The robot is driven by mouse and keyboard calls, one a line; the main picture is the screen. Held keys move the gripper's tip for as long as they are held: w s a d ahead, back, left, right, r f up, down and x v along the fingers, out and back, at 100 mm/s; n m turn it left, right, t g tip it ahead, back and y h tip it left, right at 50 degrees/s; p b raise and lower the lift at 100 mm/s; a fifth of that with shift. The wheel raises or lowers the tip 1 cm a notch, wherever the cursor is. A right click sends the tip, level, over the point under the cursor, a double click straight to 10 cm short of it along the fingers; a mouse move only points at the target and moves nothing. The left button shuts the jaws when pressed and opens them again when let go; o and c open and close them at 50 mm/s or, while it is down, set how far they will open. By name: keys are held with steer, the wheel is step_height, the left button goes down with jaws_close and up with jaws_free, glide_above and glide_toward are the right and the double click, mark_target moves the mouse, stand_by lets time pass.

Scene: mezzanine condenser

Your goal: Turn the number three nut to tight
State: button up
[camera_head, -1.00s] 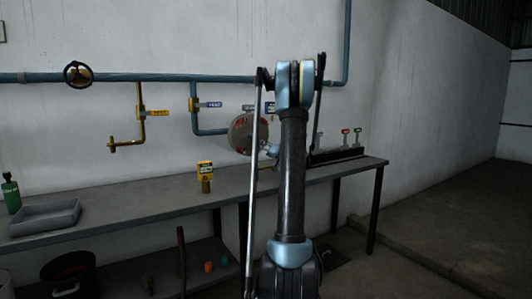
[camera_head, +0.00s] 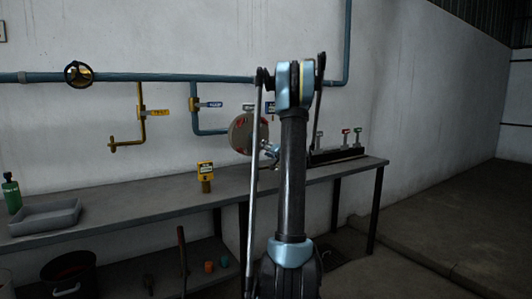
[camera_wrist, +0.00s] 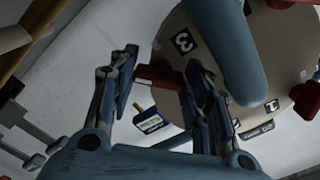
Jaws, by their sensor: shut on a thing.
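The round tan plate (camera_wrist: 225,60) carries several red nuts and black number tags. It hangs on the blue pipework, and in the head view it shows (camera_head: 243,134) left of my arm. The number three tag (camera_wrist: 183,41) is beside the red number three nut (camera_wrist: 158,76). My gripper (camera_wrist: 163,78) has one finger on each side of this nut and is shut on it. In the head view my gripper (camera_head: 270,152) is small and partly hidden by my arm, at the plate's lower right.
Another red nut (camera_wrist: 306,100) sits on the plate's right. A blue pipe (camera_wrist: 222,45) crosses close in front of the plate. Below is a workbench (camera_head: 130,205) with a grey tray (camera_head: 45,216) and a yellow device (camera_head: 205,172). Open floor lies right.

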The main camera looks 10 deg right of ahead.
steer(key=m, duration=0.7)
steer(key=shift+d, duration=0.1)
steer(key=m, duration=0.4)
steer(key=shift+s, duration=0.1)
steer(key=shift+m, duration=1.5)
steer(key=o, duration=0.8)
steer(key=shift+f, duration=0.15)
steer(key=v, duration=1.1)
steer(key=shift+s+d, duration=0.1)
steer(key=shift+s, duration=0.25)
